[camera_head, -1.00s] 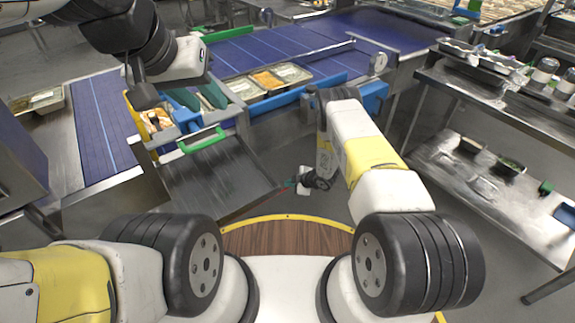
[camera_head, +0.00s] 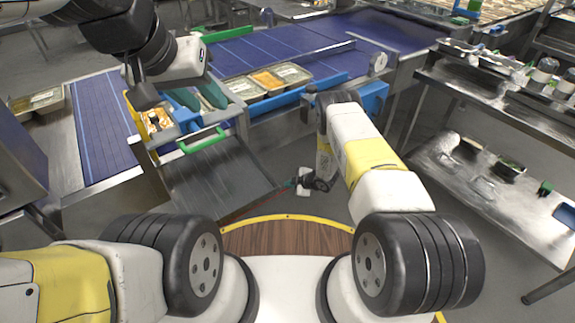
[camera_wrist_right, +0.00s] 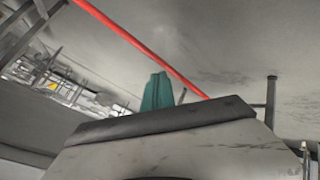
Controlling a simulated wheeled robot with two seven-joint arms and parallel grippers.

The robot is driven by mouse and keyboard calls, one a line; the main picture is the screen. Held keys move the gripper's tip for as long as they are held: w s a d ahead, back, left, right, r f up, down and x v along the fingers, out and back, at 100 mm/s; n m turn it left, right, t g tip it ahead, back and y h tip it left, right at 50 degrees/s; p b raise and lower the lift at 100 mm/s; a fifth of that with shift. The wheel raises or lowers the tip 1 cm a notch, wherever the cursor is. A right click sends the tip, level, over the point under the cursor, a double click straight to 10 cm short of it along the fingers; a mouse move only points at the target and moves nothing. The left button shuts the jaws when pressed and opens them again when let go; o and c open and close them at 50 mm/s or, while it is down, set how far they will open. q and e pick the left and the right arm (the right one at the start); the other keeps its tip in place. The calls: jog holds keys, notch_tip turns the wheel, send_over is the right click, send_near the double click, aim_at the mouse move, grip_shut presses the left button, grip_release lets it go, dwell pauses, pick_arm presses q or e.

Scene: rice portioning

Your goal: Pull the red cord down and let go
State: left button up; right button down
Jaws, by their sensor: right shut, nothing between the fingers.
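The red cord (camera_wrist_right: 142,49) crosses the right wrist view on a slant, from the top edge down to the dark gripper body. In the head view it shows as a thin dark red line (camera_head: 245,207) over the lower edge of the steel surface. My right gripper (camera_head: 288,184) is small in the head view, low beside that surface, at the cord line's upper end. Its teal fingers (camera_wrist_right: 157,92) are shut and empty, with the cord passing close by their tips; contact cannot be told. My left gripper (camera_head: 198,97) is open, its teal fingers apart above the blue bins.
A blue conveyor (camera_head: 285,50) carries filled trays (camera_head: 267,80) past the left gripper. A green handle (camera_head: 203,141) sits at the front of the bins. A steel rack (camera_head: 500,165) stands at right. Open floor lies between the rack and the steel surface.

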jog(key=shift+s+f, duration=0.1)
jog(key=shift+f, duration=1.7)
dwell(1.2)
jog(key=shift+r, duration=2.55)
notch_tip(320, 180, up, 5)
jog(key=shift+r, duration=0.1)
